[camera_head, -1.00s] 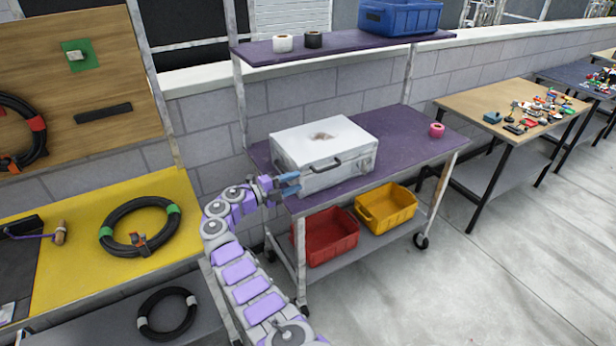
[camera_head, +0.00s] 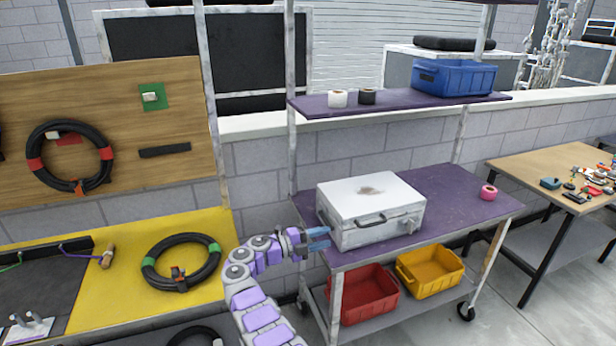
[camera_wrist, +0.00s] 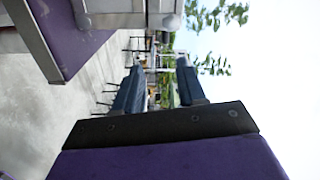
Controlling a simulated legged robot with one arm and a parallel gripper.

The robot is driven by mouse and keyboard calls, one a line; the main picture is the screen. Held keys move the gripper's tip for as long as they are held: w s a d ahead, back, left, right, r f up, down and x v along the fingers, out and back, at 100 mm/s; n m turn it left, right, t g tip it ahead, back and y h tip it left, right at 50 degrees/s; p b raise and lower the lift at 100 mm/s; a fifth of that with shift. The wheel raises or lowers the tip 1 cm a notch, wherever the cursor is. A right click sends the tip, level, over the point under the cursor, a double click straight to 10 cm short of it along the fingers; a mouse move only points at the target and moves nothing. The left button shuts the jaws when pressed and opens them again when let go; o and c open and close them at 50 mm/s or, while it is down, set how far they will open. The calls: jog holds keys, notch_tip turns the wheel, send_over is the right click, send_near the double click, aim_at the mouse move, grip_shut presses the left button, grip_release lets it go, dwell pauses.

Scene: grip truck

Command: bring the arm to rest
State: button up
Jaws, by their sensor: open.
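My gripper (camera_head: 318,238) is at the left front corner of the purple cart shelf, beside the left end of a white metal case. Its two blue fingers are apart with nothing between them. In the wrist view my gripper (camera_wrist: 158,88) also shows open and empty, with the view turned on its side. My arm (camera_head: 252,285) reaches up from the bottom of the head view in a curve. The white case (camera_head: 372,203) is closed, with a dark handle on its front. Whether a fingertip touches the case I cannot tell.
The cart's purple shelf (camera_head: 455,190) has a pink tape roll (camera_head: 489,192) at right. Red (camera_head: 368,300) and yellow bins (camera_head: 430,270) stand below. A yellow-topped bench (camera_head: 110,268) with a black hose coil (camera_head: 180,262) is at left. Another table (camera_head: 550,165) stands at right.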

jog(key=s+d+r+n+g+y, duration=0.2)
jog(key=d+r+n+y, duration=0.1)
jog(key=d+r+n, duration=0.55)
jog(key=s+d+r+n+g+y, duration=0.1)
jog(key=s+d+r+n+y, duration=0.15)
jog(key=s, duration=0.25)
jog(key=s+d+r+n+g+y, duration=0.1)
jog(key=s+d+n, duration=0.15)
jog(key=s, duration=0.25)
jog(key=s+d+r+n+g+y, duration=0.1)
jog(key=s+r+n, duration=0.1)
jog(key=s+n, duration=0.3)
jog(key=s+n+g+y, duration=0.2)
jog(key=s+n+y, duration=0.3)
jog(key=s, duration=1.6)
jog(key=s+a+f+n+y, duration=0.1)
jog(key=s+a+n+y, duration=0.1)
jog(key=s, duration=0.9)
jog(key=s+a+f+n+y, duration=0.2)
jog(key=s+a+n, duration=0.2)
jog(key=s, duration=0.7)
jog(key=shift+a+y, duration=0.35)
jog(key=shift+a, duration=0.4)
